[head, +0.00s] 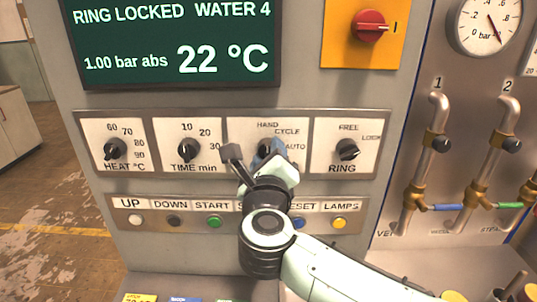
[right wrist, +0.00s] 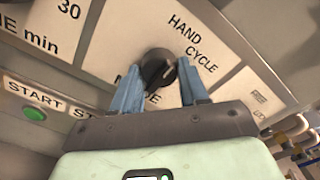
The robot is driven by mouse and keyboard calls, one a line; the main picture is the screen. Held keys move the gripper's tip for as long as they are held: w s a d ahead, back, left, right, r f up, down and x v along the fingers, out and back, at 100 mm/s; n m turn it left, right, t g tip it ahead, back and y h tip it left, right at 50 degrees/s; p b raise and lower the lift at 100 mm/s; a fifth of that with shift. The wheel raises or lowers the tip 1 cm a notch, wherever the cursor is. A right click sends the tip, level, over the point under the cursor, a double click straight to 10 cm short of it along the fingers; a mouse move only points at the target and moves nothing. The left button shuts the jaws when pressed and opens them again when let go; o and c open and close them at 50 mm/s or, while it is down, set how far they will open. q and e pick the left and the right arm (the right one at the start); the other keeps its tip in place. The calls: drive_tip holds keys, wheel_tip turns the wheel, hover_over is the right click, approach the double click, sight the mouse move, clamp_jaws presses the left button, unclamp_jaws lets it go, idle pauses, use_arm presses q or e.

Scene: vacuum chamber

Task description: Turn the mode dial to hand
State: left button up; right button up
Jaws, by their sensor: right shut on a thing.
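The mode dial (right wrist: 157,66) is a black round knob on a white plate, seen in the right wrist view. HAND (head: 267,125) is printed above it, CYCLE to its upper right and AUTO to its right in the head view. My right gripper (right wrist: 160,84) is shut on the dial, with one blue finger on each side of it. In the head view the right gripper (head: 266,150) covers most of the dial. I cannot tell which label its pointer faces. My left gripper is not in view.
The heat dial (head: 115,149), time dial (head: 188,150) and ring dial (head: 347,149) share the strip. A row of buttons with a green start button (head: 214,221) runs below. A red switch (head: 369,26) sits above on yellow. Pipes with valves (head: 437,143) stand at the right.

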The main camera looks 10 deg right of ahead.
drive_tip(key=o, duration=1)
drive_tip(key=shift+o, duration=0.2)
use_arm(q)
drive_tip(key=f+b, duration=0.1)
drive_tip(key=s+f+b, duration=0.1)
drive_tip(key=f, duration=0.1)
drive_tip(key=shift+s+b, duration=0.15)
drive_tip(key=shift+b, duration=0.15)
use_arm(e)
drive_tip(key=s+a, duration=0.2)
drive_tip(key=s, duration=1.1)
drive_tip(key=shift+a, duration=0.35)
drive_tip(key=shift+s, duration=0.1)
